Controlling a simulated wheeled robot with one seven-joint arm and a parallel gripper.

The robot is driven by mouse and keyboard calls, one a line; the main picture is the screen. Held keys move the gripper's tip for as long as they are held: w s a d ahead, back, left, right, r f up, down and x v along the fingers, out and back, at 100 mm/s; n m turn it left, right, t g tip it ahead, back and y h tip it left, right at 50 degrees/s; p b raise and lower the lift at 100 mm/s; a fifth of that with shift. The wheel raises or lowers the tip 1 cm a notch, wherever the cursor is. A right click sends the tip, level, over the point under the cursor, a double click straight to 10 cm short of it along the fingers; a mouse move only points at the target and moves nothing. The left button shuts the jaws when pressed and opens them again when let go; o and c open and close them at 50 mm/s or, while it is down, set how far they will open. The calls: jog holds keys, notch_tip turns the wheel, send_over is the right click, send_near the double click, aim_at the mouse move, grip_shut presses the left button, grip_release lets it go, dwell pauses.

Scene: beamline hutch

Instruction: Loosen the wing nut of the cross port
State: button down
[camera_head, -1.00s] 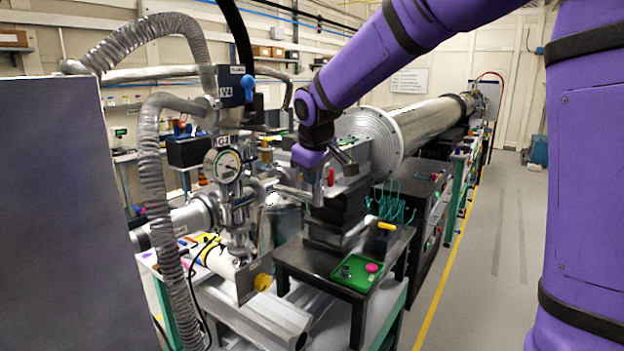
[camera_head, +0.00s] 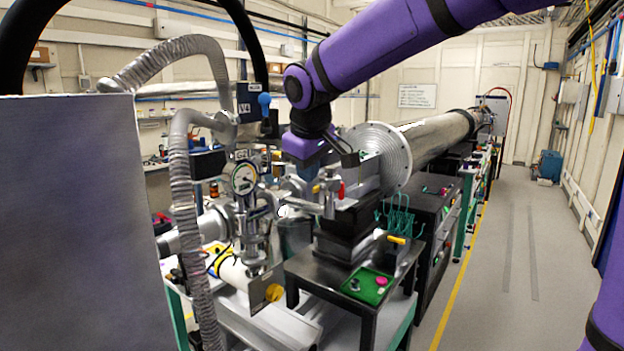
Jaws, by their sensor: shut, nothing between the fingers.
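The cross port looks to be the shiny metal cross-shaped fitting (camera_head: 252,222) below the round dial gauge (camera_head: 243,178), left of centre. Its wing nut is too small and cluttered to make out.
A black stand (camera_head: 330,268) carries a green tray (camera_head: 367,286) with a pink knob. Teal hooks (camera_head: 398,215) stand behind it. A corrugated hose (camera_head: 183,190) and a grey panel (camera_head: 75,220) fill the left. The floor (camera_head: 520,260) at right is clear.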

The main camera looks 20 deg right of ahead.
notch_tip(320, 180, up, 4)
jog(key=d+t, duration=0.1)
jog(key=d, duration=0.2)
send_near(326, 195)
notch_tip(326, 195, down, 3)
jog(key=a, duration=0.3)
jog(key=shift+w+d+f+m, duration=0.4)
jog(key=shift+w+d+f, duration=0.55)
jog(key=shift+w+d, duration=0.2)
jog(key=shift+w+d+f, duration=0.2)
jog(key=shift+w+d, duration=0.2)
jog(key=shift+d+f, duration=0.1)
